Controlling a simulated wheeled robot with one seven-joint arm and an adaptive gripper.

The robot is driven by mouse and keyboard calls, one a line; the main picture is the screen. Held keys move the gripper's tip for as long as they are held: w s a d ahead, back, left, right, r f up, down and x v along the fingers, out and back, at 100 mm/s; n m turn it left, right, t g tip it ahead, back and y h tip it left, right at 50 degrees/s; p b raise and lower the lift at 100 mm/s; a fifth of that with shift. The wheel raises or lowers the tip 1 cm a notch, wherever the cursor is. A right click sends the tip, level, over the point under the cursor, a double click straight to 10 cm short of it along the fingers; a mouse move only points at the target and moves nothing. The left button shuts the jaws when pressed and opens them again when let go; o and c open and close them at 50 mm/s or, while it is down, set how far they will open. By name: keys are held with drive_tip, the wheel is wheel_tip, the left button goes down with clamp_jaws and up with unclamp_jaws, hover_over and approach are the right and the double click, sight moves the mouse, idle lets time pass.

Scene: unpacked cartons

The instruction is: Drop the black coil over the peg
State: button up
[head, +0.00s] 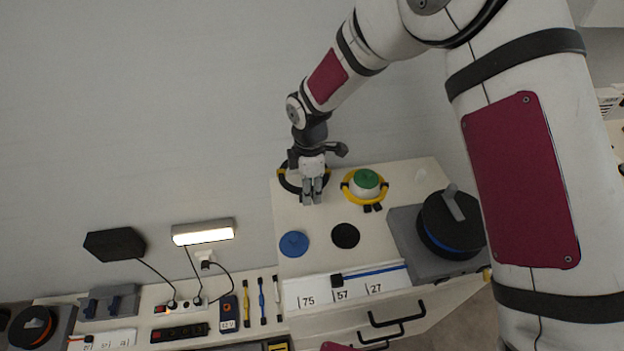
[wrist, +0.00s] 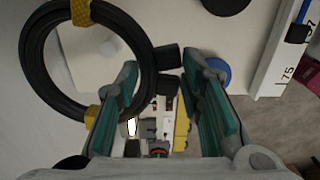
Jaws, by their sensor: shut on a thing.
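The black coil (wrist: 38,92) is a ring with yellow ties, at the left of the wrist view. Its two black plug ends lie between my fingers. In the head view the black coil (head: 291,187) is partly hidden behind my gripper (head: 312,192), at the worktop's back left corner. My gripper (wrist: 163,78) is shut on the coil near its plug ends. A peg with a green top (head: 367,179) stands to the right, a yellow coil (head: 349,193) around its base. A pale rounded shape shows through the black coil in the wrist view; I cannot tell what it is.
A blue disc (head: 293,243) and a black disc (head: 345,235) are on the worktop in front. A grey box with a black reel (head: 447,225) stands at right. A numbered strip (head: 345,287) runs along the front. Tools and power strips fill the lower left bench.

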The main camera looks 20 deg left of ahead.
sight(311, 217)
drive_tip(key=shift+f+b, duration=0.4)
drive_tip(key=shift+f, duration=1.6)
drive_tip(key=shift+f+b, duration=0.35)
drive_tip(key=shift+b, duration=0.1)
drive_tip(key=shift+f, duration=0.35)
drive_tip(key=shift+f+b, duration=1.25)
drive_tip(key=shift+f, duration=0.75)
drive_tip(key=o, duration=1.4)
drive_tip(key=shift+c, duration=0.2)
drive_tip(key=shift+d, duration=0.1)
